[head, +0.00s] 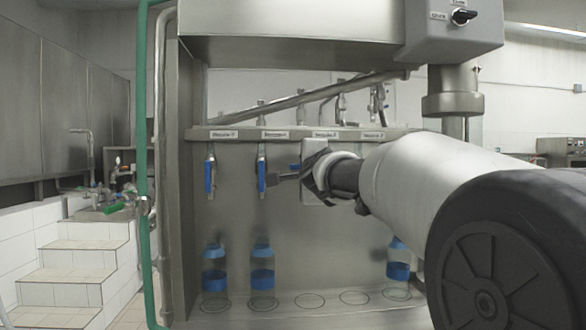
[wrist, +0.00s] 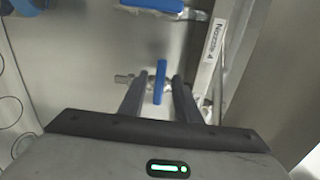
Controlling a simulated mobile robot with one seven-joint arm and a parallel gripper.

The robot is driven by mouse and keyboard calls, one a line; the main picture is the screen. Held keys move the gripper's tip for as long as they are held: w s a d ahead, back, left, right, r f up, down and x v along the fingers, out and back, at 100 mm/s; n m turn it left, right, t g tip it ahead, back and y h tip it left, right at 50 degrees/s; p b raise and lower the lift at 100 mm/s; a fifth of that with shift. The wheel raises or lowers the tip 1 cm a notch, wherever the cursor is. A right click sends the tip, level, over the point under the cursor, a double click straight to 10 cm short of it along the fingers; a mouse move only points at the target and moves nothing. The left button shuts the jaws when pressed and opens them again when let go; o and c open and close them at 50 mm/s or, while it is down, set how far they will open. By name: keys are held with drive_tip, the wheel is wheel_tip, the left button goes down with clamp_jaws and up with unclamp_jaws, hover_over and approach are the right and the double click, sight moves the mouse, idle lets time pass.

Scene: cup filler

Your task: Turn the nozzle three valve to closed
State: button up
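In the wrist view a blue valve handle (wrist: 160,82) lies between the fingers of my gripper (wrist: 160,88), with a gap on each side. The handle stands across its metal pipe. The valve is next to the one labelled Nozzle 4, on the side of the empty circles, so it seems to be nozzle three. A neighbouring blue handle (wrist: 155,4) shows at the top of the wrist view. Its handle (head: 262,174) hangs down in the head view.
The leftmost blue handle (head: 209,175) also hangs down. A green pipe (head: 142,160) runs down the left side. A knob box (head: 455,25) is above right.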

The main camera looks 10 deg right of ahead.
drive_tip(key=s+p, duration=0.1)
drive_tip(key=s, duration=1.6)
drive_tip(key=shift+s, duration=0.25)
drive_tip(key=s+a+f+n+g+y, duration=0.1)
drive_tip(key=s+f+n+g, duration=0.2)
drive_tip(key=s+f+n, duration=0.35)
drive_tip(key=s+a+f+n+g+y, duration=0.1)
drive_tip(key=s+a+f+n+g, duration=0.2)
drive_tip(key=f, duration=0.7)
drive_tip(key=s+d+f+n+g+h, duration=0.1)
drive_tip(key=s+d+f+n+g, duration=0.25)
drive_tip(key=s+f, duration=0.45)
drive_tip(key=s+d+f+n+g+h, duration=0.1)
drive_tip(key=s+d+f+n+g, duration=0.2)
drive_tip(key=s+f+n, duration=0.3)
wheel_tip(320, 180, up, 23)
drive_tip(key=p, duration=2.4)
drive_tip(key=shift+s+m, duration=0.4)
drive_tip(key=shift+s, duration=0.05)
